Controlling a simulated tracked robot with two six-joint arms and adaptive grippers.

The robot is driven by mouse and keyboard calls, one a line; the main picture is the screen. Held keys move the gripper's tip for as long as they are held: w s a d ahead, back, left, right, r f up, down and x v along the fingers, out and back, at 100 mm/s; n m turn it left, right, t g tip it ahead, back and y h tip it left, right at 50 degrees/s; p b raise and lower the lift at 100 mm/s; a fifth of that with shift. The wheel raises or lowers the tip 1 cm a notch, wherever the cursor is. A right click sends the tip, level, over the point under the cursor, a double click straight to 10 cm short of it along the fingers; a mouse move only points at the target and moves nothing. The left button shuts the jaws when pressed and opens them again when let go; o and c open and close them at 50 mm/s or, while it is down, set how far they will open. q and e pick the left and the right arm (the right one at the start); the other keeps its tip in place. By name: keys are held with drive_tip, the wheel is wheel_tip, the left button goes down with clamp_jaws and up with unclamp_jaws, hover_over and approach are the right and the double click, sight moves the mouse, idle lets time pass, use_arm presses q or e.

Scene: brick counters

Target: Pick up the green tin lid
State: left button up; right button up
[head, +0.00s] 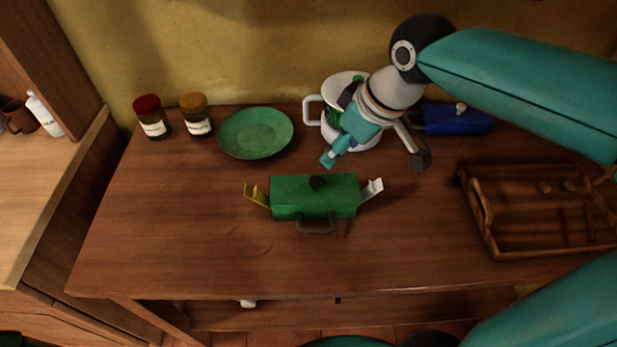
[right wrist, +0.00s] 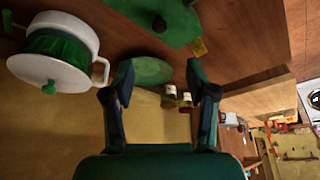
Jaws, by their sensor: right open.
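The green tin lid (head: 290,187) is the flat top of a green rectangular tin (head: 290,211) in the middle of the table, with a black knob (head: 316,183) on it. A yellow clip (head: 256,195) stands out at the tin's left end and a white clip (head: 372,190) at its right end. The lid also shows at the top of the right wrist view (right wrist: 180,30). My right gripper (head: 376,159) is open and empty, behind and to the right of the tin, above the table and in front of the white pot. My left gripper is not in view.
A white pot with a green band (head: 312,110) is partly hidden by my right gripper. A green plate (head: 255,133) and two jars (head: 151,118) (head: 195,115) stand at back left. A blue box (head: 455,120) is at back right, a wooden tray (head: 520,246) at right.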

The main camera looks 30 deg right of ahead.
sight(317, 182)
drive_tip(key=x, duration=1.5)
drive_tip(key=shift+f, duration=0.35)
drive_tip(key=shift+s, duration=0.1)
clamp_jaws()
